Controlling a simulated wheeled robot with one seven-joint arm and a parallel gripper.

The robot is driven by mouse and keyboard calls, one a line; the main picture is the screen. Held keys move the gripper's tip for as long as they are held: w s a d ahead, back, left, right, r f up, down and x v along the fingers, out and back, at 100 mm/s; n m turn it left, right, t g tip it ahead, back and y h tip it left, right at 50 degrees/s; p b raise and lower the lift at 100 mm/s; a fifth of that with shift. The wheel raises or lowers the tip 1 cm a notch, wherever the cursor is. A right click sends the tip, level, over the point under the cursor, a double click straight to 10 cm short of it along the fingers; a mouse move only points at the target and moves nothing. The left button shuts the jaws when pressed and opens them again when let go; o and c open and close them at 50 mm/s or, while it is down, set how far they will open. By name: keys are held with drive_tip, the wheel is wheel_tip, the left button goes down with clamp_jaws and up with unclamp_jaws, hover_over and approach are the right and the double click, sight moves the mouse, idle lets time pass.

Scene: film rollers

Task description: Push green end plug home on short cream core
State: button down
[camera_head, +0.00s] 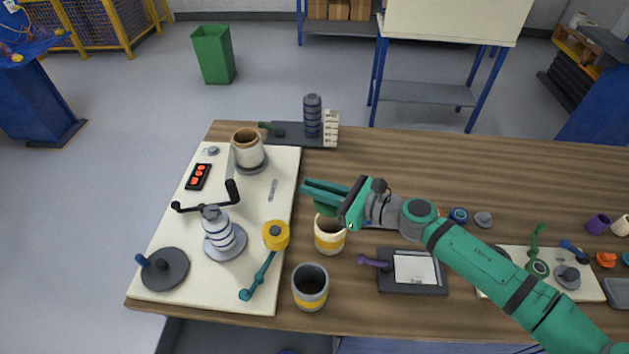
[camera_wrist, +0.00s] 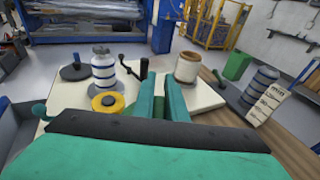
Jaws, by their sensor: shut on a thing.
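The short cream core (camera_head: 330,241), with a yellow band, stands upright on the wooden table right of the white board. My gripper (camera_head: 309,190) is above and beside its far rim, fingers pointing left. A green piece (camera_head: 325,209), which looks like the green end plug, shows just under the fingers at the core's top; the gripper seems shut on it. The fingers hide part of it, and I cannot tell whether it is seated in the core. In the wrist view the fingers (camera_wrist: 162,88) stand close together; plug and core do not show there.
On the white board (camera_head: 180,240) stand a striped white roller with a black crank (camera_head: 216,232), a yellow knob with a teal lever (camera_head: 274,236) and a cream pot (camera_head: 247,150). A grey cup (camera_head: 311,290) stands near the core. A dark clipboard (camera_head: 411,287) lies to the right.

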wheel_tip(320, 180, down, 7)
drive_tip(key=shift+f, duration=0.2)
idle(0.6)
drive_tip(key=shift+s+d+f, duration=0.1)
drive_tip(key=shift+f, duration=0.4)
idle(2.5)
drive_tip(key=c, duration=1.7)
unclamp_jaws()
drive_tip(key=shift+o, duration=0.6)
drive_tip(key=o, duration=0.5)
drive_tip(key=shift+c, duration=0.2)
drive_tip(key=shift+r, duration=0.15)
wheel_tip(320, 180, up, 7)
